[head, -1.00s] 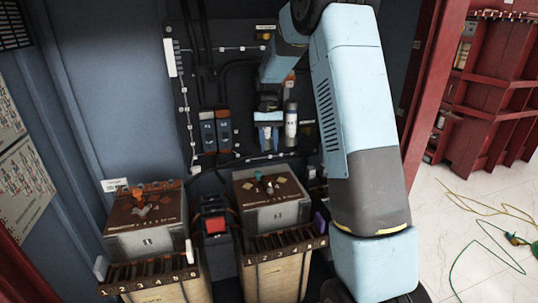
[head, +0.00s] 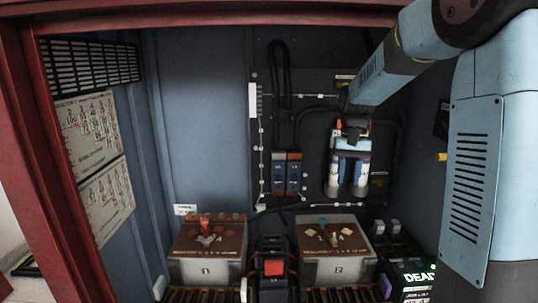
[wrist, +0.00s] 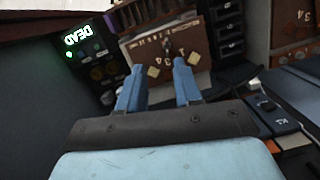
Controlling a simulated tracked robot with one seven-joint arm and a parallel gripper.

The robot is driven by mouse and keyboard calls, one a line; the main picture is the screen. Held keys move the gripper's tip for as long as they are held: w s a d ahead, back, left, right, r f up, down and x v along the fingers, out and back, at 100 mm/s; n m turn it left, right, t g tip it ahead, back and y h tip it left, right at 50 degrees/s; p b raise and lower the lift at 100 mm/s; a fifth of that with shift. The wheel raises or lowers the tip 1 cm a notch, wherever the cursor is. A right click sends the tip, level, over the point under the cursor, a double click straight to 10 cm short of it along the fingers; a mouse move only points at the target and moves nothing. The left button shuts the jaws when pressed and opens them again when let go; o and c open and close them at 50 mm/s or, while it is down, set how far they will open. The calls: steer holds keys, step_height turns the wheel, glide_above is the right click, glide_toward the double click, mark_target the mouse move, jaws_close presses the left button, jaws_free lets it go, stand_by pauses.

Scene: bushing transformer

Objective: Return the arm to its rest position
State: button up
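My gripper (wrist: 157,82) shows two light blue fingers in the wrist view. They are spread apart with nothing between them. In the head view my gripper (head: 352,150) hangs from my blue arm in front of the dark back panel. Two pale cylinders (head: 361,178) show just below and behind it. Whether it touches them cannot be told. The brown-topped box marked 2 (head: 337,268) is below the gripper, and its brown top also shows in the wrist view (wrist: 165,50). My upper arm fills the right side of the head view.
The box marked 1 (head: 208,265) stands at left, with a red-topped block (head: 273,267) between the boxes. A device with a lit DEAD display (head: 417,277) is at lower right. The cabinet's red frame (head: 215,17) runs along the top.

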steer(key=s+r+n+t, duration=0.1)
steer(key=s+r+t, duration=0.2)
steer(key=s, duration=1)
steer(key=s+r+t, duration=0.3)
steer(key=s+t, duration=0.1)
steer(key=s, duration=0.9)
steer(key=shift+s+d+r+n+h, duration=0.15)
steer(key=shift+r+n+h, duration=0.15)
steer(key=shift+n, duration=0.1)
